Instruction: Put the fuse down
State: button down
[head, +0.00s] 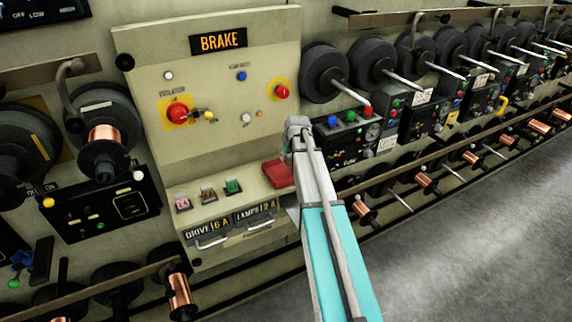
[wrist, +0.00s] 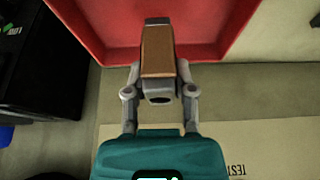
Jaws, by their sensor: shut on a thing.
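In the wrist view, my gripper (wrist: 158,72) is shut on a fuse (wrist: 158,50) with a brown body and grey end caps. The fuse lies in front of the red tray (wrist: 101,52), its far end over the tray's floor and its near end on this side of the rim. I cannot tell whether it touches the tray. In the head view, the red tray (head: 277,174) sits at the right end of the panel's ledge.
Pink (head: 183,203), brown (head: 208,194) and green (head: 233,186) pieces stand on the ledge left of the tray. Below are drawers labelled DRIVE 6A (head: 207,229) and LAMPS 2A (head: 255,212). The BRAKE panel (head: 215,70) rises behind, with knobs. Spools line both sides.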

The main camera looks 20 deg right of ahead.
aim_at(287, 162)
jog(key=shift+w+f+b, duration=0.2)
jog(key=shift+f+b, duration=1.35)
jog(key=shift+f, duration=0.25)
jog(key=shift+f, duration=0.1)
jog(key=shift+c, duration=2.2)
grip_release()
jog(key=p+v, duration=1.1)
jog(key=v, duration=0.1)
